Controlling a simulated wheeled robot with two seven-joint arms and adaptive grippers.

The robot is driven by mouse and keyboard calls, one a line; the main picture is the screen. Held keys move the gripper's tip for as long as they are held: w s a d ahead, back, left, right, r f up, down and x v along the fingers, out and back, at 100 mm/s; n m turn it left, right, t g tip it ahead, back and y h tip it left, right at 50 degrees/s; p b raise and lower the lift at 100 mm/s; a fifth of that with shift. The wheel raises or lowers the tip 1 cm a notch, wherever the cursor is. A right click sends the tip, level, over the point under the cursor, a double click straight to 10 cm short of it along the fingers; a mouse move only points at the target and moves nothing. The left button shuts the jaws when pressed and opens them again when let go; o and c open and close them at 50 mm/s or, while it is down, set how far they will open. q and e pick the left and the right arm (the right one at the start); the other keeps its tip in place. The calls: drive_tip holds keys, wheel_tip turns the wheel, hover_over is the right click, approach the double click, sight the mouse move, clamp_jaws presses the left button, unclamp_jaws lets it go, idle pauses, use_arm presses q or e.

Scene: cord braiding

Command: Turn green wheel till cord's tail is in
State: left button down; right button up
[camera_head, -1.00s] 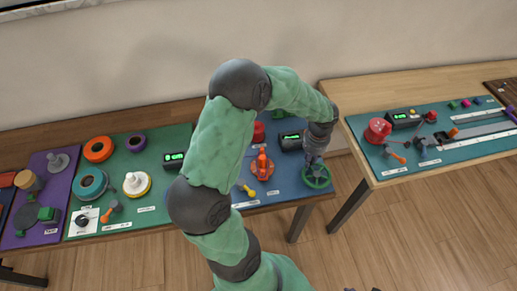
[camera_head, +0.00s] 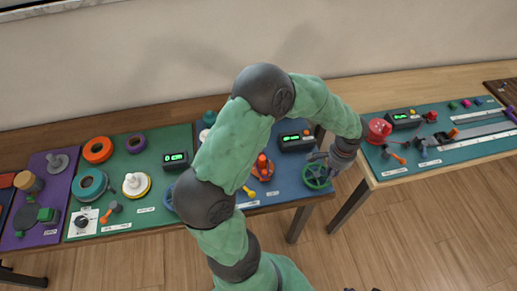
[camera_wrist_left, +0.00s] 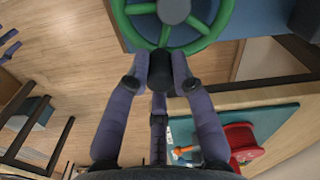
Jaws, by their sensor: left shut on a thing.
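The green wheel (camera_head: 317,177) is at the front right corner of the blue board. In the left wrist view the green wheel (camera_wrist_left: 208,37) shows its spokes and grey hub, partly cut off by the top edge. My left gripper (camera_head: 329,158) is at the right of the wheel, reaching it from above right. In the left wrist view my left gripper (camera_wrist_left: 161,80) has its purple fingers shut around a dark handle (camera_wrist_left: 160,66) at the wheel's rim. I cannot make out the cord or its tail. Small dark tips at the bottom edge may be my right gripper (camera_head: 362,290); its state is unclear.
An orange fitting (camera_head: 263,168) and a black box with a green display (camera_head: 296,141) stand on the blue board (camera_head: 285,187). A second table at the right carries a red spool (camera_head: 377,131). A floor gap separates the tables. My left arm hides part of the blue board.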

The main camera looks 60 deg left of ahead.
sight(321, 187)
use_arm(q)
drive_tip(key=s, duration=0.1)
drive_tip(key=s+d, duration=0.1)
drive_tip(key=s, duration=0.1)
drive_tip(key=shift+s+d, duration=0.25)
drive_tip(key=shift+s, duration=0.15)
drive_tip(key=shift+s+a+f, duration=0.1)
drive_tip(key=shift+s+a, duration=0.1)
drive_tip(key=shift+s, duration=0.55)
